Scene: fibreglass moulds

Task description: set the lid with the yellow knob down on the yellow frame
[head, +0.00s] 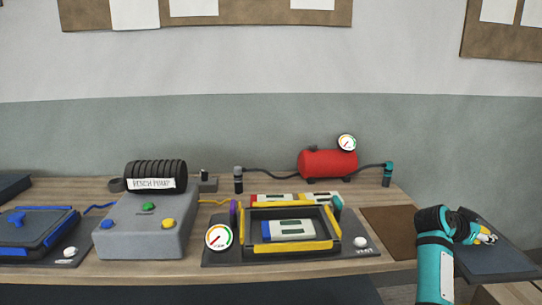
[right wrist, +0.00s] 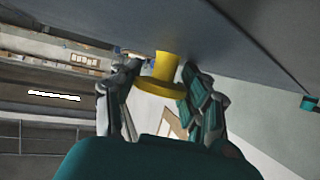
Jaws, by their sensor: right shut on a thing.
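The dark lid (head: 500,262) is at the far right in the head view, tilted, past the bench's right end. My right gripper (head: 482,238) is shut on its yellow knob (head: 489,239). In the right wrist view the knob (right wrist: 160,72) sits between the fingers of my right gripper (right wrist: 155,88), and the lid's grey face (right wrist: 225,35) fills the top. The yellow frame (head: 290,246) is on a dark base right of the bench's middle, well left of the lid. My left gripper is not in view.
A grey bench pump (head: 145,235) stands left of the frame. A gauge (head: 219,237) and white vent knob (head: 361,243) flank the frame. Behind are a red tank (head: 328,164) and a teal-topped post (head: 387,174). A blue frame (head: 65,235) with its lid (head: 38,229) is far left. A brown mat (head: 385,222) lies clear.

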